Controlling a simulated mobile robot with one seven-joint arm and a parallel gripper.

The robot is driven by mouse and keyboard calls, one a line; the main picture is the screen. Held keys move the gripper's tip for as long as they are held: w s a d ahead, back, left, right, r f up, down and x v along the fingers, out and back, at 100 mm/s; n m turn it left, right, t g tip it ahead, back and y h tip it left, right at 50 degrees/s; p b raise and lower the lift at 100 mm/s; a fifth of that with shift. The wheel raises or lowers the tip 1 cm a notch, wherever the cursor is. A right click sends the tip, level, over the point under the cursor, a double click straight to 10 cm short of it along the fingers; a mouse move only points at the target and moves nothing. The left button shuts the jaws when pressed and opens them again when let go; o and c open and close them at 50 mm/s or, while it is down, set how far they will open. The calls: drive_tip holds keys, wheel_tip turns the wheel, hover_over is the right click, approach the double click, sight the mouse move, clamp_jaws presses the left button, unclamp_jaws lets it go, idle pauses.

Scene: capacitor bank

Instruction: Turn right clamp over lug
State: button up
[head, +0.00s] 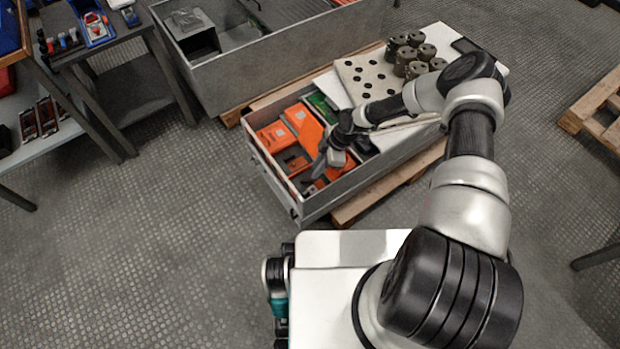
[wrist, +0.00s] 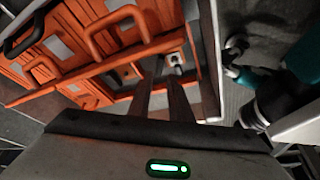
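My gripper (head: 325,165) is over the near end of an open grey metal case that holds orange modules. In the wrist view its two dark fingers (wrist: 161,80) point into a recess beside the orange panels. A narrow gap shows between them, and I see nothing held in it. A small pale metal fitting (wrist: 178,59) with a dark hole lies just beyond the fingertips, to the right. It may be part of a clamp or lug, but I cannot tell which. I cannot tell whether the fingertips touch anything. No clamp is clearly recognisable in the head view.
Orange modules (wrist: 85,50) with raised handles (wrist: 122,25) stand close left of the fingers. The grey case wall (head: 370,187) is close on the right. A perforated white plate with dark cylinders (head: 412,55) is at the far end. Open floor (head: 150,240) lies left.

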sight(308, 180)
drive_tip(key=b+x, duration=0.1)
drive_tip(key=x, duration=0.5)
drive_tip(key=shift+a+f, duration=0.1)
drive_tip(key=shift+f, duration=0.05)
drive_tip(key=shift+c, duration=0.3)
clamp_jaws()
